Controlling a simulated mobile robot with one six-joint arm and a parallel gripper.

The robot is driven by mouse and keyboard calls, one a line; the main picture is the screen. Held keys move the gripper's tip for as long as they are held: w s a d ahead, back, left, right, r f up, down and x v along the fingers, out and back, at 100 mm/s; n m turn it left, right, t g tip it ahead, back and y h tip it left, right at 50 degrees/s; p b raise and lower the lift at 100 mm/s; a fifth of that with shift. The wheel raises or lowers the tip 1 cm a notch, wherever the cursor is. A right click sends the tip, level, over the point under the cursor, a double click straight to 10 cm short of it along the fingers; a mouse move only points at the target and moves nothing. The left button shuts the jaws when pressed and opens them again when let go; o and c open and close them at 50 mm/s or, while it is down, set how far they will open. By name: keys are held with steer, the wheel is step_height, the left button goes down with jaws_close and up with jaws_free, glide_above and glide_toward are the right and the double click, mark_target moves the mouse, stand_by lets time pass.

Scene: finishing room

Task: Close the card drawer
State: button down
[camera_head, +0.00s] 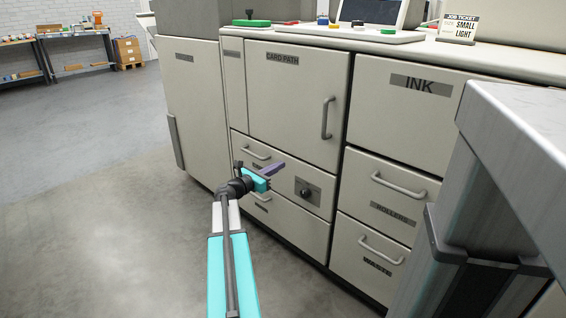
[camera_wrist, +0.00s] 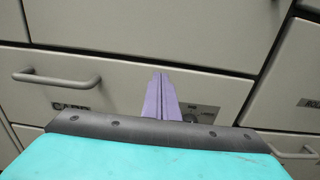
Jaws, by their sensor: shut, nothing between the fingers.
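The card drawer (camera_head: 291,188) is a pale drawer front in the machine, below the CARD PATH door. It has a grey bar handle (camera_head: 252,153) on its left and a dark knob plate (camera_head: 308,192) on its right. In the wrist view, the drawer front (camera_wrist: 118,102) shows a partly covered CARD label (camera_wrist: 70,107). It looks nearly flush; I cannot tell if a small gap remains. My gripper (camera_head: 275,168) is shut and empty, its purple fingers (camera_wrist: 160,95) in front of the drawer between handle and plate. Contact is unclear.
The CARD PATH door (camera_head: 290,95) above looks shut. INK (camera_head: 400,110), ROLLERS (camera_head: 380,185) and WASTE (camera_head: 365,255) fronts are to the right. A grey metal structure (camera_head: 520,130) stands close at right. Open floor (camera_head: 110,190) lies left.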

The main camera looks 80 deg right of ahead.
steer(key=p+v, duration=0.2)
steer(key=v, duration=0.7)
steer(key=shift+a, duration=0.15)
